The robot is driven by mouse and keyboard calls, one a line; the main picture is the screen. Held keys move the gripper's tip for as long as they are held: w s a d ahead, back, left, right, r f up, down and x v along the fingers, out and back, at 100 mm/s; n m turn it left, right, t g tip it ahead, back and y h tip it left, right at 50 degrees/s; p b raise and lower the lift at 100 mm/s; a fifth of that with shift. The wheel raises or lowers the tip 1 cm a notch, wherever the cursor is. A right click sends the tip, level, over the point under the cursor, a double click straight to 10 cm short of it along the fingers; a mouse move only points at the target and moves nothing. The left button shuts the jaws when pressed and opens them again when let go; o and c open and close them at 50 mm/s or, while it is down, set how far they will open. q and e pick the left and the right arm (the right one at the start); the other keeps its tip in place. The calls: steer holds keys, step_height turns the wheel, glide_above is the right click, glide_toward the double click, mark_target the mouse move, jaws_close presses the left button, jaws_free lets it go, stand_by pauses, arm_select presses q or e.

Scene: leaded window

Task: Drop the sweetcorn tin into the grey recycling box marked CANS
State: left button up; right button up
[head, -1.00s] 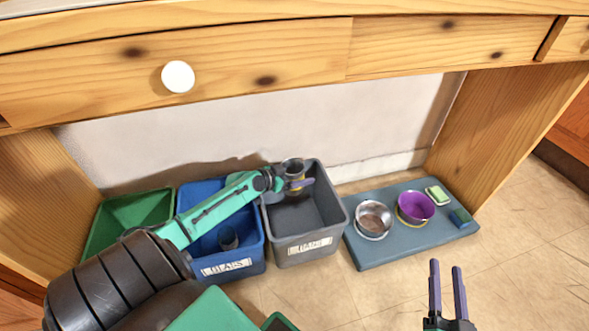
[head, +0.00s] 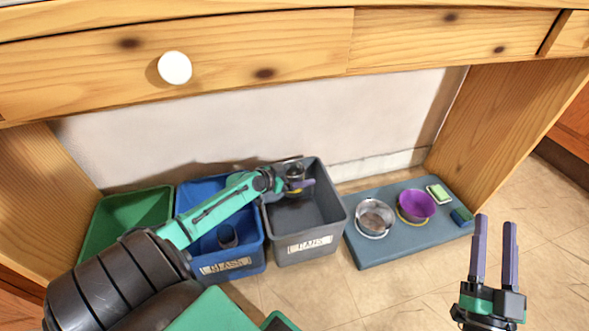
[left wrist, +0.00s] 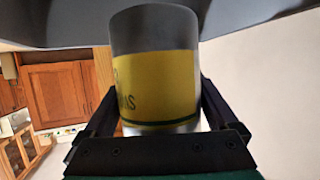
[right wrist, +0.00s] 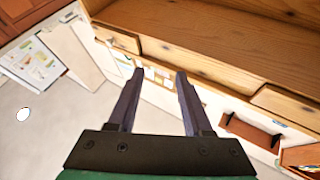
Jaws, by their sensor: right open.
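The sweetcorn tin (head: 294,172), silver with a yellow label, is at the back of the grey box (head: 315,246). The box's white front label is blurred. My left gripper (head: 298,187) is shut on the tin, within the box's outline in the head view. In the left wrist view the tin (left wrist: 155,75) fills the space between my fingers (left wrist: 158,100). A dark band crosses the top there. I cannot tell how far the tin is above the box floor. My right gripper (head: 494,250) is open and empty at the lower right; its fingers (right wrist: 160,75) are apart.
A blue box (head: 235,265) holding a dark cup-like item and a green box (head: 125,215) stand left of the grey box. A blue-grey mat (head: 385,250) holds a steel bowl (head: 374,218), a purple bowl (head: 416,205) and sponges. A wooden drawer front (head: 250,65) overhangs them.

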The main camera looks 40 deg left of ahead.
steer(key=shift+f, duration=0.15)
arm_select(q)
steer(key=shift+s+a+r, duration=0.15)
steer(key=shift+s+r, duration=0.05)
steer(key=shift+s, duration=0.2)
steer(key=p+v, duration=0.1)
steer(key=v, duration=0.4)
steer(key=shift+s+p, duration=0.1)
steer(key=shift+p, duration=0.2)
steer(key=p+v, duration=0.1)
steer(key=v, duration=0.7)
steer(key=shift+s, duration=0.25)
arm_select(e)
steer(key=s+a+f+g+h, duration=0.1)
steer(key=s+f+g, duration=0.3)
steer(key=f, duration=0.9)
steer(key=s+a+f+m+g, duration=0.1)
steer(key=s+f+g, duration=0.4)
steer(key=s+f, duration=0.4)
step_height(320, 180, down, 4)
steer(key=shift+r+h, duration=0.1)
steer(key=shift+h, duration=0.3)
arm_select(q)
steer(key=shift+a, duration=0.1)
arm_select(e)
steer(key=shift+w, duration=0.1)
